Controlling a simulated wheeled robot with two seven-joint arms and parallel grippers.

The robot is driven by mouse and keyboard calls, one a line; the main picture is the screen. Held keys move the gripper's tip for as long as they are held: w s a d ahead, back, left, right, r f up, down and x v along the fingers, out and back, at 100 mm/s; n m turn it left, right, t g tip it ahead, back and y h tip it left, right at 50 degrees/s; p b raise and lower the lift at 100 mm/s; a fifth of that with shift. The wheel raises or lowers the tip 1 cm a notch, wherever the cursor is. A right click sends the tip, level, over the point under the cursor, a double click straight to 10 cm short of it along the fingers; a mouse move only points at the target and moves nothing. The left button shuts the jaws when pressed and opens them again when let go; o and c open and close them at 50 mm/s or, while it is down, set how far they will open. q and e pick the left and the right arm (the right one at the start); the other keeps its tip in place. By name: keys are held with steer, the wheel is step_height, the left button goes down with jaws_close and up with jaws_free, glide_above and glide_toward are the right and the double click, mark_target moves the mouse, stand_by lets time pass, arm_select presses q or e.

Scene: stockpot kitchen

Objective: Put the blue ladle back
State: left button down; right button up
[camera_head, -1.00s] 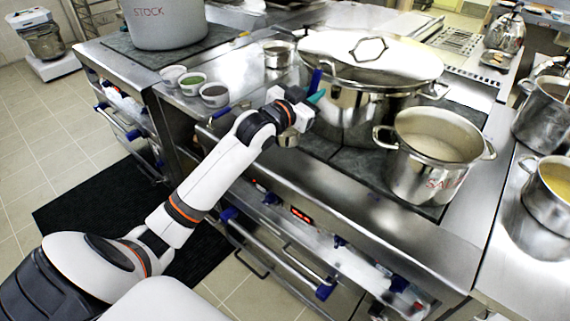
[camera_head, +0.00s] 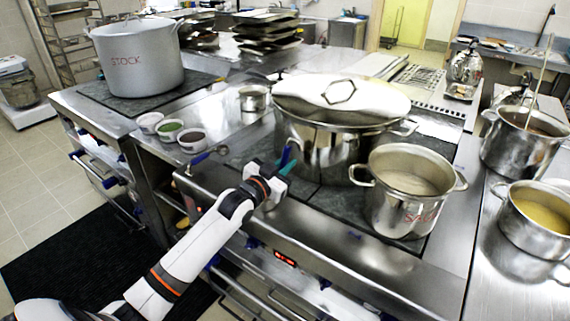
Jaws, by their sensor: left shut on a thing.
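My left gripper (camera_head: 278,178) is in front of the large lidded pot (camera_head: 318,150), over the front part of the stove. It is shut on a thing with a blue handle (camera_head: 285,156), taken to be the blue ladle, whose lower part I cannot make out. A teal piece (camera_head: 288,168) shows right beside the handle; I cannot tell whether it is a finger or part of the held thing. Another utensil with a blue handle (camera_head: 201,158) lies at the counter's front edge, near the small bowls. My right gripper is not in view.
An open pot (camera_head: 412,205) stands right of the lidded pot. Small bowls (camera_head: 192,140) and a small metal pot (camera_head: 253,98) stand to the left. The stock pot (camera_head: 135,60) is at the back left. More pots (camera_head: 538,215) stand at the right.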

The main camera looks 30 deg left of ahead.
arm_select(q)
steer(key=c, duration=1.4)
jaws_free()
steer(key=shift+r, duration=0.15)
steer(key=shift+s+a+b, duration=0.2)
steer(key=shift+s+b, duration=0.25)
steer(key=shift+s, duration=2.55)
steer(key=shift+s+a+b, duration=0.2)
steer(key=shift+s+b, duration=0.2)
steer(key=shift+s, duration=2.6)
